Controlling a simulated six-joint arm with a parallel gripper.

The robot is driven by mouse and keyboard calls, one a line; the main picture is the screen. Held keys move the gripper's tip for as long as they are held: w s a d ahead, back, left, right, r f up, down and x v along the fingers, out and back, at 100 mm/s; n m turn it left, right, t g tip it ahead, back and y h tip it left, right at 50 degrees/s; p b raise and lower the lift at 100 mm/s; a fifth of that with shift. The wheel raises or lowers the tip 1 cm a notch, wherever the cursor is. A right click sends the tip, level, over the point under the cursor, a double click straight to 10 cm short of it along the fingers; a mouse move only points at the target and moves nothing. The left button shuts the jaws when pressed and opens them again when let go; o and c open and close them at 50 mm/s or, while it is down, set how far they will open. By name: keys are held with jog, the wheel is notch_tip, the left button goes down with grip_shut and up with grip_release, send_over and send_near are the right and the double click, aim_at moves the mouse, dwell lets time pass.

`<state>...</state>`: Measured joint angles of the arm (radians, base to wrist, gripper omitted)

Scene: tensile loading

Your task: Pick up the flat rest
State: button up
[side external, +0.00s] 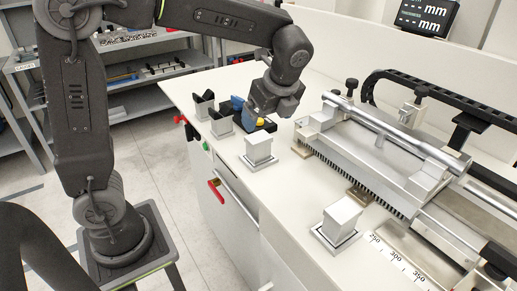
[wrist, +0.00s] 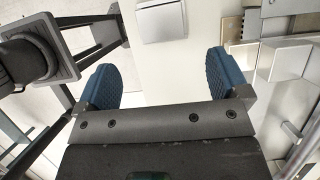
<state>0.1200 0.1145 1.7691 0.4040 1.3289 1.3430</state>
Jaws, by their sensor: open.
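Two silver blocks with flat tops stand upright on square bases on the white bench in the side external view. The nearer-to-gripper flat rest (side external: 258,150) is just in front of my gripper, and the other flat-topped block (side external: 341,218) stands farther right. A flat-topped block (wrist: 160,20) shows at the top of the wrist view, beyond the fingertips. My gripper (side external: 246,117) is above the bench behind the nearer block, apart from it. In the wrist view my gripper (wrist: 163,78) has its blue fingers wide apart with nothing between them.
Black V-topped rests (side external: 203,103) stand left of my gripper, one partly hidden by it. The metal testing machine (side external: 390,150) with toothed rack and rails fills the right. A printed scale (side external: 397,260) lies at the front right. Bare bench (side external: 283,190) separates the flat-topped blocks.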

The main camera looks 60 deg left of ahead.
aim_at(261, 139)
jog(key=x, duration=0.6)
jog(key=shift+a+f, duration=0.1)
jog(key=shift+f, duration=0.15)
jog(key=shift+d+x, duration=0.15)
jog(key=shift+x, duration=1.2)
jog(key=shift+d+x, duration=0.1)
jog(key=shift+x, duration=1.25)
jog(key=shift+f, duration=0.1)
jog(key=shift+c, duration=0.2)
jog(key=shift+d, duration=0.1)
jog(key=c, duration=1.1)
jog(key=shift+c, duration=0.2)
jog(key=shift+w, duration=0.1)
